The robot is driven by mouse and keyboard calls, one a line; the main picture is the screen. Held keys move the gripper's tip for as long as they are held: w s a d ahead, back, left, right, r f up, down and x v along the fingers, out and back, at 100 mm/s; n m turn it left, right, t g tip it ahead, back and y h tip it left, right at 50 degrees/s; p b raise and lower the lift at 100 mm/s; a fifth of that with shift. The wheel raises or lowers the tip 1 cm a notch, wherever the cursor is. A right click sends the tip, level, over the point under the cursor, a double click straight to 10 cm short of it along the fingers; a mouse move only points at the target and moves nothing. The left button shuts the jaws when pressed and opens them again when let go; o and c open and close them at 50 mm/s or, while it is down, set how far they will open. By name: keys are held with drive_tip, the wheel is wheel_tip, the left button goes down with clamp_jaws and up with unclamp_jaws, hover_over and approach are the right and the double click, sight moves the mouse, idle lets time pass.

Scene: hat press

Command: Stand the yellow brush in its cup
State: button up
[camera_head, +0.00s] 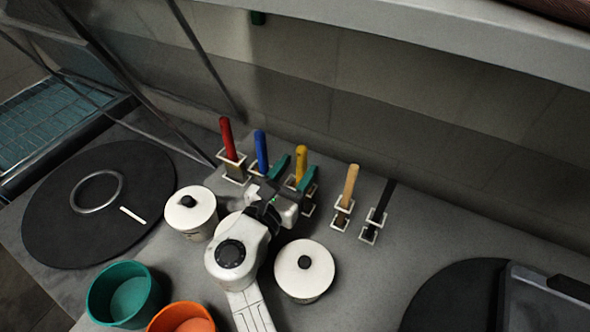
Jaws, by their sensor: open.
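The yellow brush (301,163) stands roughly upright in the row of brushes at the back of the counter, and its handle top shows. My gripper (294,172) is open, with its teal fingers on either side of the yellow handle; I cannot tell whether they touch it. A small white-rimmed cup (309,209) shows partly just below the fingers. The brush's lower end is hidden behind my gripper, so I cannot tell whether it sits inside that cup.
Red (227,138), blue (261,150), tan (350,182) and black (382,200) brushes stand nearby in white-rimmed holders. White lidded pots (190,208) (304,268) flank my arm. Teal (120,292) and orange (182,318) bowls are at front left. A wall rises behind the counter.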

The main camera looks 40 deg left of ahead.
sight(299, 155)
drive_tip(key=shift+r, duration=0.35)
wheel_tip(299, 155, up, 3)
drive_tip(key=shift+f, duration=0.15)
drive_tip(key=s+d+r, duration=0.7)
drive_tip(key=s+r, duration=0.2)
drive_tip(key=s, duration=0.3)
drive_tip(key=shift+d+r+p, duration=0.25)
drive_tip(key=shift+r+p, duration=0.05)
drive_tip(key=shift+p, duration=0.15)
drive_tip(key=shift+w, duration=0.1)
